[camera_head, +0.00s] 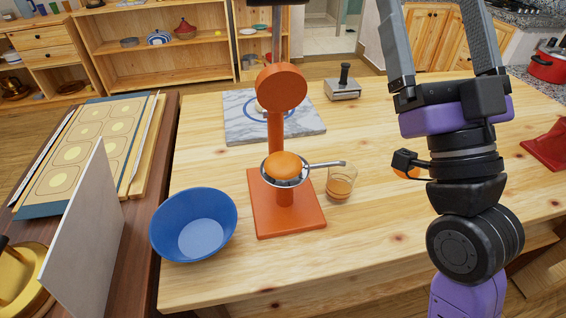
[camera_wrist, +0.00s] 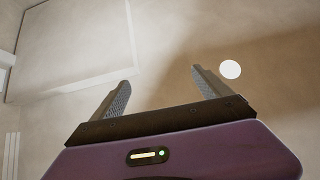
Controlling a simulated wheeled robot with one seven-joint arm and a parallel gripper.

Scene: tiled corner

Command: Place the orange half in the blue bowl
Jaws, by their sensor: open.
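An orange half (camera_head: 284,166) sits dome up in the cup of an orange-red citrus press (camera_head: 282,85), in the middle of the table. Another orange piece (camera_head: 405,172) lies further right, mostly hidden behind my arm. The blue bowl (camera_head: 194,222) stands empty to the left of the press, near the table's left edge. My gripper (camera_head: 432,20) is raised at the upper right, fingers pointing up, open and empty, well away from the press and bowl. In the wrist view my gripper (camera_wrist: 158,78) shows both fingers apart with nothing between them, facing the ceiling.
A glass (camera_head: 341,182) with some orange liquid stands just right of the press, by the strainer handle. A marble board (camera_head: 273,117) and a small metal block with a black knob (camera_head: 343,84) are behind. A pale upright panel (camera_head: 88,243) stands left of the bowl. The front table is clear.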

